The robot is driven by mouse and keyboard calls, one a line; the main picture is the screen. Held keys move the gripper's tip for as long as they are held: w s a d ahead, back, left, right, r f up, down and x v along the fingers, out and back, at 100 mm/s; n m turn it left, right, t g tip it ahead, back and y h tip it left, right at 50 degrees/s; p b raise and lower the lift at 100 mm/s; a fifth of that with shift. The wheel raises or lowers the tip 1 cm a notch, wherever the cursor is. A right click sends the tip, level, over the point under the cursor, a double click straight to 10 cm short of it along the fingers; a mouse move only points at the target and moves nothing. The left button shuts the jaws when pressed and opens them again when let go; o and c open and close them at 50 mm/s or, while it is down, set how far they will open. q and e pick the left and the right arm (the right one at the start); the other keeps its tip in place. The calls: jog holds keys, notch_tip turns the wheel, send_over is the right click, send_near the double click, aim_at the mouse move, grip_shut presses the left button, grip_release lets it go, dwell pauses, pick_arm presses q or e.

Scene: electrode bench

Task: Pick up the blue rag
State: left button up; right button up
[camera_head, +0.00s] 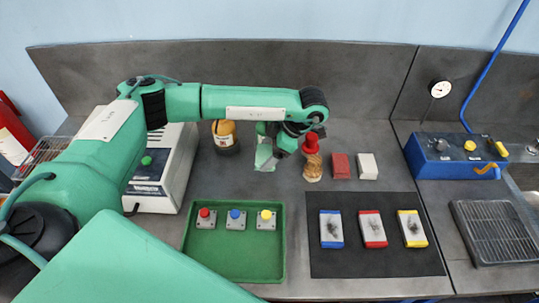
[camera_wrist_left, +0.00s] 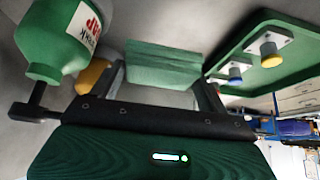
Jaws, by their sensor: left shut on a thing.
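My left gripper (camera_head: 268,148) is above the bench behind the green tray, partly hidden by its own arm. It is shut on a folded green cloth-like piece (camera_head: 264,158). In the left wrist view this green piece (camera_wrist_left: 162,62) sits between the two fingers (camera_wrist_left: 160,82). A white pad with blue edges and a dark smudge (camera_head: 331,229) lies flat on the black mat, apart from the gripper; it is the only blue rag-like thing I see. Similar red-edged (camera_head: 372,229) and yellow-edged (camera_head: 411,229) pads lie to its right. My right gripper is not in view.
The green tray (camera_head: 193,263) holds three grey blocks with red, blue and yellow knobs. A red-topped wooden piece (camera_head: 313,169), a red block (camera_head: 340,166) and a white block (camera_head: 367,166) stand behind the black mat (camera_head: 376,264). A green soap bottle (camera_wrist_left: 62,40) is beside the gripper.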

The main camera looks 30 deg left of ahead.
pick_arm(q)
jog(key=s+d+b, duration=0.3)
jog(key=s, duration=1.3)
jog(key=shift+s+b, duration=0.25)
jog(key=shift+b, duration=0.1)
jog(key=shift+f, duration=0.1)
jog(key=o, duration=0.5)
jog(key=c, duration=0.3)
jog(key=shift+d, duration=0.1)
jog(key=shift+c, duration=0.2)
